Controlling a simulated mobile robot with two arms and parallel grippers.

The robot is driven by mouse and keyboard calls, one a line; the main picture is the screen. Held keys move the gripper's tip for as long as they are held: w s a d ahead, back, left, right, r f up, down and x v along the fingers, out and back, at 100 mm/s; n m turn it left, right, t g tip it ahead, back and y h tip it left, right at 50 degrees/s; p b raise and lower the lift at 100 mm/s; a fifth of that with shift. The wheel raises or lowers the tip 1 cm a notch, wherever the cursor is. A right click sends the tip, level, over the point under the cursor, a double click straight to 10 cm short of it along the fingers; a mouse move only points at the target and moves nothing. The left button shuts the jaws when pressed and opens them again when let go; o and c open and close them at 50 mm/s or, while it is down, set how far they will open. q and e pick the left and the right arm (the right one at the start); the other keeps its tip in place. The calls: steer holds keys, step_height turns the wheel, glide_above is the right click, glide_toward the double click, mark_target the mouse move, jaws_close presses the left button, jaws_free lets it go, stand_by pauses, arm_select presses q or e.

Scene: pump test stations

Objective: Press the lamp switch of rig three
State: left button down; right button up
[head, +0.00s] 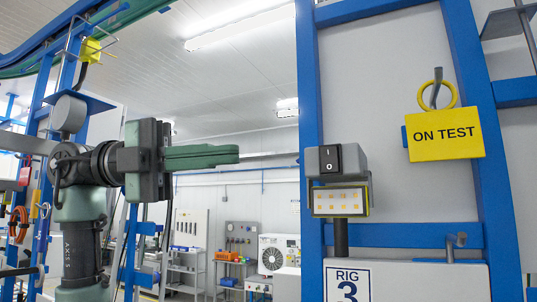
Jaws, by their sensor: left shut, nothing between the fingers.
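The lamp of rig three stands on a dark post at the blue frame, right of the middle in the head view. Its black rocker switch (330,159), marked I and O, is on the front of the grey lamp housing (352,162). Below it the lamp panel (339,201) shows several yellowish lit squares. A RIG 3 sign (347,284) is under it. My left gripper (238,154) is shut and empty, its fingers pointing right toward the switch. In the picture a gap shows between the fingertips and the housing. My right gripper is not in view.
A yellow ON TEST tag (444,134) hangs by a ring from a hook right of the lamp. Blue frame posts (310,80) stand beside the lamp. Shelves (187,262) and a white fan unit (279,254) are in the background. The space between gripper and lamp looks clear.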

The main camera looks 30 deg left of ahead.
mark_target(307, 150)
arm_select(q)
steer(key=w+d, duration=0.2)
steer(key=d, duration=0.1)
steer(key=w+d, duration=0.2)
steer(key=d, duration=0.1)
steer(key=w+d+r, duration=0.1)
steer(key=w+d, duration=0.2)
steer(key=shift+w, duration=0.1)
steer(key=shift+w+a+f, duration=0.1)
steer(key=shift+w+a, duration=0.05)
steer(key=shift+w, duration=0.15)
steer(key=shift+s, duration=0.1)
steer(key=shift+r, duration=0.2)
steer(key=shift+w+n+p, duration=0.25)
steer(key=shift+n+p, duration=0.2)
steer(key=shift+n, duration=0.05)
steer(key=shift+w, duration=0.1)
